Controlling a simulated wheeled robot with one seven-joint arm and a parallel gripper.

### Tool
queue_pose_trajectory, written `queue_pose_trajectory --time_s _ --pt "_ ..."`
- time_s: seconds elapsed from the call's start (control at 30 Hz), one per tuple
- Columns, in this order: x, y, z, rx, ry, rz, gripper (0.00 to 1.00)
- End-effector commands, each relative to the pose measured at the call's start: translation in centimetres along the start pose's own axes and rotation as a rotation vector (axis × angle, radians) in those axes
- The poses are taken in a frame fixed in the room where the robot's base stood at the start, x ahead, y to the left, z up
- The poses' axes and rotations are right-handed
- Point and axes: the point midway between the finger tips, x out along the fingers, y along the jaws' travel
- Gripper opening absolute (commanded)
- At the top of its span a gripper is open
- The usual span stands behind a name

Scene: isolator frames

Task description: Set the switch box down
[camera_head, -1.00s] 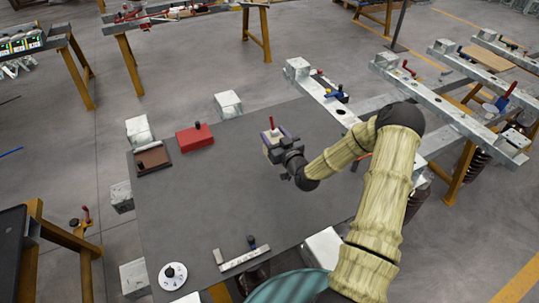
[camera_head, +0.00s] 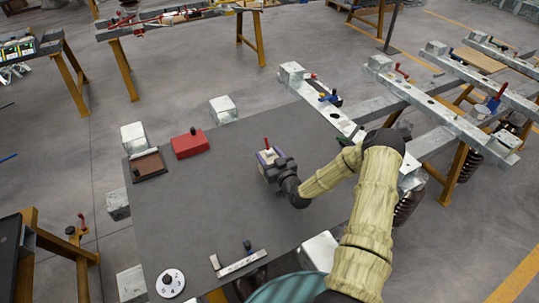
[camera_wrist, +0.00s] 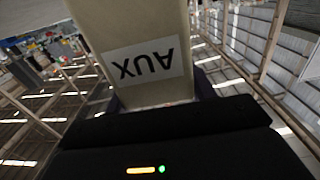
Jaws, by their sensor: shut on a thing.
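The switch box (camera_head: 265,156) is a small pale box with a red lever on top, seen in the head view above the middle of the grey table top (camera_head: 215,200). My gripper (camera_head: 275,167) is shut on it from the right side. In the wrist view the box (camera_wrist: 130,25) fills the upper middle, beige, with a white label reading AUX upside down. The dark gripper body (camera_wrist: 180,140) covers the lower part of that view. Whether the box touches the table cannot be told.
A red box (camera_head: 190,145) and a brown-topped tray (camera_head: 148,165) stand at the table's back left. A white numbered dial (camera_head: 171,283) and a grey bar (camera_head: 240,263) lie near the front. Metal beams with levers (camera_head: 440,110) run along the right. The table's middle is clear.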

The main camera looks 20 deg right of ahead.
Motion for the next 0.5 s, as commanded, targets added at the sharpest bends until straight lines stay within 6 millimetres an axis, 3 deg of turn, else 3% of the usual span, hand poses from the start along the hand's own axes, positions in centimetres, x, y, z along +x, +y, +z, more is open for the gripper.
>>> queue_pose_trajectory --time_s 0.37,0.4,0.5 --pt "0.06 0.01 0.30 -0.002 0.004 0.000 0.00" --pt "0.02 0.01 0.26 -0.001 0.001 0.000 0.62" --pt "0.02 0.01 0.24 -0.001 0.001 0.000 0.76"
